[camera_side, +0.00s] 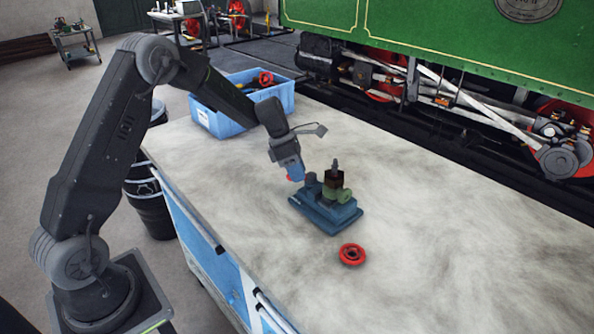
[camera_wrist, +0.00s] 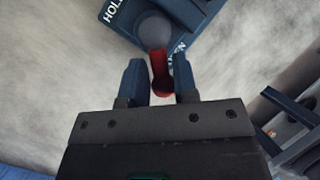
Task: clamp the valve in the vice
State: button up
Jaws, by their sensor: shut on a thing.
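The blue vice (camera_side: 322,214) stands on the bench, and its lettered base shows at the top of the wrist view (camera_wrist: 192,12). The valve (camera_side: 343,196), green with a dark upright spindle, stands upright at the vice's jaws. I cannot tell from here how tightly the jaws meet it. My gripper (camera_side: 291,176) is at the vice's left side, low down. In the wrist view my gripper (camera_wrist: 158,75) is shut on the vice's red lever (camera_wrist: 158,68), which runs from a dark round hub. The valve is out of the wrist view.
A red handwheel (camera_side: 352,254) lies on the bench in front of the vice. A blue crate (camera_side: 246,101) with parts stands at the back left. The bench top (camera_side: 450,230) is clear to the right. A green steam tram (camera_side: 450,40) stands behind.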

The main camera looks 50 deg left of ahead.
jog(key=shift+w+a, duration=0.1)
jog(key=m, duration=0.1)
jog(key=w+m+g, duration=0.1)
jog(key=m, duration=0.1)
jog(key=m+g, duration=0.1)
jog(key=m, duration=0.1)
jog(key=shift+w+a, duration=0.2)
jog(key=shift+a, duration=0.15)
jog(key=m, duration=0.1)
jog(key=w+m+g, duration=0.1)
jog(key=m, duration=0.1)
jog(key=shift+w+m+g, duration=0.15)
jog(key=shift+m+g, duration=0.15)
jog(key=m, duration=0.1)
jog(key=w+m+g, duration=0.1)
jog(key=shift+m+y, duration=0.3)
jog(key=shift+m, duration=0.1)
jog(key=m, duration=0.2)
jog(key=w+m+g+y, duration=0.1)
jog(key=shift+d, duration=0.3)
jog(key=shift+w+d+m+g+y, duration=0.25)
jog(key=shift+m+y, duration=0.15)
jog(key=shift+m, duration=0.65)
jog(key=shift+w+d+m+g+y, duration=0.15)
jog(key=shift+d+m+g+y, duration=0.2)
jog(key=shift+m, duration=0.7)
jog(key=shift+a+r, duration=0.1)
jog(key=o, duration=0.7)
